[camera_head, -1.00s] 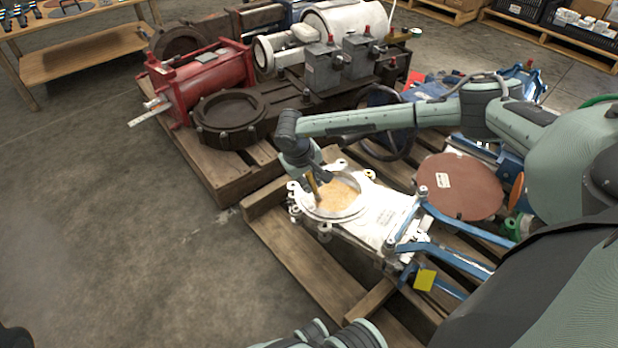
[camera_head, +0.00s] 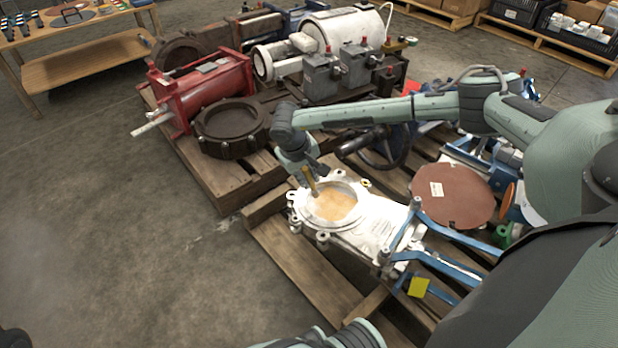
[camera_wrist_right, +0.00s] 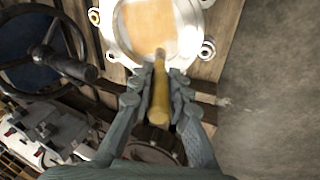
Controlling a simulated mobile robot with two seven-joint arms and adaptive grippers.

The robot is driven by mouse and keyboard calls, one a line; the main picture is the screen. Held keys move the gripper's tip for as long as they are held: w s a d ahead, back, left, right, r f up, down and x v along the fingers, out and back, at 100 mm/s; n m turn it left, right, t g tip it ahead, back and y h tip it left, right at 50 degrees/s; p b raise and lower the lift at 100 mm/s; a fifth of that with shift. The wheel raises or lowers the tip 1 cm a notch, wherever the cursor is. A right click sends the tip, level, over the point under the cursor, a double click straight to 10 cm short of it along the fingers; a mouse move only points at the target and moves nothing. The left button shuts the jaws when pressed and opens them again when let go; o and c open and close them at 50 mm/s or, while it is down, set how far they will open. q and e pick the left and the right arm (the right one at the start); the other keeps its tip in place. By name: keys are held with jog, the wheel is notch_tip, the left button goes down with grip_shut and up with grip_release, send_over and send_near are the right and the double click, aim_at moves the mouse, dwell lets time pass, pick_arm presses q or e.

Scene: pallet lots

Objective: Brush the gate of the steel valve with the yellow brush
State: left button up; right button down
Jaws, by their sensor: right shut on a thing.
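The steel valve (camera_head: 375,222) lies on a wooden pallet, its pale metal body flat and its round opening facing up. The gate (camera_head: 334,203) shows inside that ring as a tan, rusty-looking disc. It also shows in the right wrist view (camera_wrist_right: 165,28). My right gripper (camera_head: 311,172) is above the left rim of the ring, shut on the yellow brush. The brush's yellow handle (camera_wrist_right: 159,100) sits between the fingers and points at the gate. Whether its bristles touch the gate cannot be told. My left gripper is not visible; only part of my left arm shows at the bottom.
A reddish-brown disc (camera_head: 453,195) and blue bars (camera_head: 440,262) lie right of the valve. A dark handwheel (camera_head: 384,150) stands behind it. Behind are a red cylinder (camera_head: 205,88) and a dark round flange (camera_head: 229,124). The floor at left is clear.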

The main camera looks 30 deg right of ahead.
aim_at(308, 168)
jog(key=shift+w+r+p, duration=0.1)
jog(key=shift+r+p, duration=1.1)
jog(key=shift+r, duration=0.3)
jog(key=shift+a, duration=0.1)
